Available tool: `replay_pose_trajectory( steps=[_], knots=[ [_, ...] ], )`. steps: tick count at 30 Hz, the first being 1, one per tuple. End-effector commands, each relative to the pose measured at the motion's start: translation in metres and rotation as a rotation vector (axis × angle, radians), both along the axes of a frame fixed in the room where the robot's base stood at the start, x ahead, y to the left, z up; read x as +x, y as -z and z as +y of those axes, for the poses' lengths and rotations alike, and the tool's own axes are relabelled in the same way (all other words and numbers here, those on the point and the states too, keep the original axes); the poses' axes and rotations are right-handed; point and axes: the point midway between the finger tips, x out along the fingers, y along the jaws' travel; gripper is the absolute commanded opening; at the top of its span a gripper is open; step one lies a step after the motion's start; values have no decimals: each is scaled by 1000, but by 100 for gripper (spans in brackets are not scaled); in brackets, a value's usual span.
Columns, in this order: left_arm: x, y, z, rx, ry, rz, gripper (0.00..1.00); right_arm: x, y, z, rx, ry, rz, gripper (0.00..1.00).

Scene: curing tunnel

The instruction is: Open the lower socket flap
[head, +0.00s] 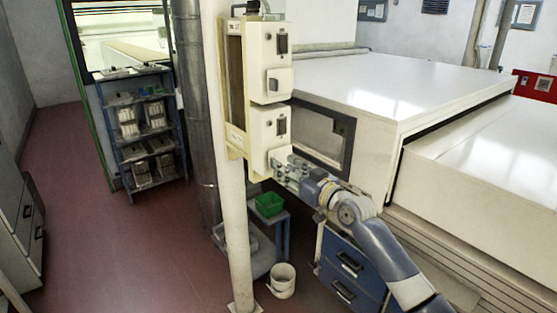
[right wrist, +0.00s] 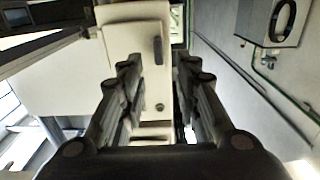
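The lower socket box (head: 262,130) is cream-coloured and mounted on a pole, below a matching upper box. It has a dark switch on its front. The lower socket flap (head: 279,155) is a pale cover below that switch, partly hidden by my gripper, and looks closed. My right gripper (head: 284,164) is at the flap's lower right; I cannot tell whether it touches. In the right wrist view my right gripper (right wrist: 160,80) has its dark fingers apart, with the pale box front (right wrist: 132,48) beyond and between them. Nothing is clearly held. My left gripper is not in view.
The upper socket box (head: 262,60) has its own flap (head: 279,80), which looks closed. The white pole (head: 232,220) stands in front of a low trolley with a green bin (head: 269,204). A white bucket (head: 282,280) stands on the floor. The large white tunnel housing (head: 390,85) is at right.

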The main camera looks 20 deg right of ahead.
Motion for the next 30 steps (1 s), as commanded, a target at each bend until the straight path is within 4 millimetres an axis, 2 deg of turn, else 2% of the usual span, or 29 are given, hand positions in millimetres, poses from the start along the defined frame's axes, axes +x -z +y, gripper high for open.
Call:
replay_pose_trajectory(
  steps=[3, 10, 23, 24, 28, 30],
  knots=[
    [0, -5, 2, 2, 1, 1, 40, 17, -2, 6, 2, 1, 1, 30],
    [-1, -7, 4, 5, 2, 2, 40, 37, 0, 13, 2, 1, 1, 30],
    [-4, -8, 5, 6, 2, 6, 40, 44, 1, 16, 0, 1, 1, 30],
    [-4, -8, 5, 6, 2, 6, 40, 44, 1, 16, 0, 1, 1, 28],
    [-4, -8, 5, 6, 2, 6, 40, 44, 1, 16, 0, 1, 1, 0],
    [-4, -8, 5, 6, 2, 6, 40, 44, 1, 16, 0, 1, 1, 0]
  ],
)
